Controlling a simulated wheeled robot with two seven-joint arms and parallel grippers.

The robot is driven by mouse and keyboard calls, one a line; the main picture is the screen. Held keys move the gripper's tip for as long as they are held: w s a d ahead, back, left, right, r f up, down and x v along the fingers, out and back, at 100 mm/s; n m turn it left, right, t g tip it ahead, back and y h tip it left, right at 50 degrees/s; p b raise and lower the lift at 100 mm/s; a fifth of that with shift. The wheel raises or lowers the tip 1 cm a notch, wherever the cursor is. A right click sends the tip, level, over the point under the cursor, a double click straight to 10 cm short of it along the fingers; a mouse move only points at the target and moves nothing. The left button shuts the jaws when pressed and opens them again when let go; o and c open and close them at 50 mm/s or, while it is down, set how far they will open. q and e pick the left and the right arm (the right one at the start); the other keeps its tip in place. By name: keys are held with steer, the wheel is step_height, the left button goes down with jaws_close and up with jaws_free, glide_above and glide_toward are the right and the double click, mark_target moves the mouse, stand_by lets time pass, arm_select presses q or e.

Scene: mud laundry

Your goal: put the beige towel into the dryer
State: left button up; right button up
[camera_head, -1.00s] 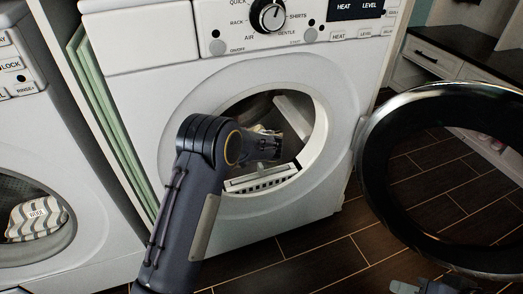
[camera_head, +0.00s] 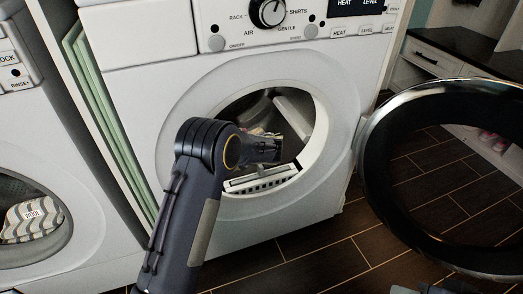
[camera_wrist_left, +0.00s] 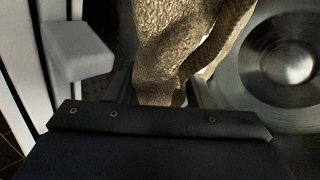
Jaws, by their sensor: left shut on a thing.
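The dryer (camera_head: 180,130) is the white machine in the middle of the head view, with its round door (camera_head: 372,180) swung open to the right. My left arm reaches through the opening, and its gripper (camera_wrist_left: 157,92) is inside the drum, shut on the beige towel (camera_wrist_left: 175,45). The towel hangs beyond the fingers in the left wrist view, and a small bit shows in the head view (camera_head: 262,131). The fingertips are partly hidden by the towel. A small part of my right gripper (camera_head: 425,289) shows at the bottom edge, too little to tell its state.
Another white machine (camera_head: 85,215) stands at the left, with a striped cloth (camera_head: 35,217) behind its round window. Green panels (camera_head: 108,130) fill the gap between the machines. Dark tile floor (camera_head: 340,252) is bare below the dryer. A dark-topped cabinet (camera_head: 455,50) stands at the right.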

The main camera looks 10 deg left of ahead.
arm_select(q)
steer(key=o, duration=1.2)
steer(key=shift+r, duration=0.1)
steer(key=shift+r+p, duration=0.2)
steer(key=shift+p, duration=0.1)
steer(key=shift+s+d+r+p, duration=0.1)
steer(key=shift+r+p, duration=0.7)
steer(key=shift+p, duration=0.2)
steer(key=p+v, duration=0.1)
steer(key=v, duration=1)
steer(key=shift+s+d+f, duration=0.1)
steer(key=shift+s, duration=0.2)
steer(key=shift+f, duration=0.1)
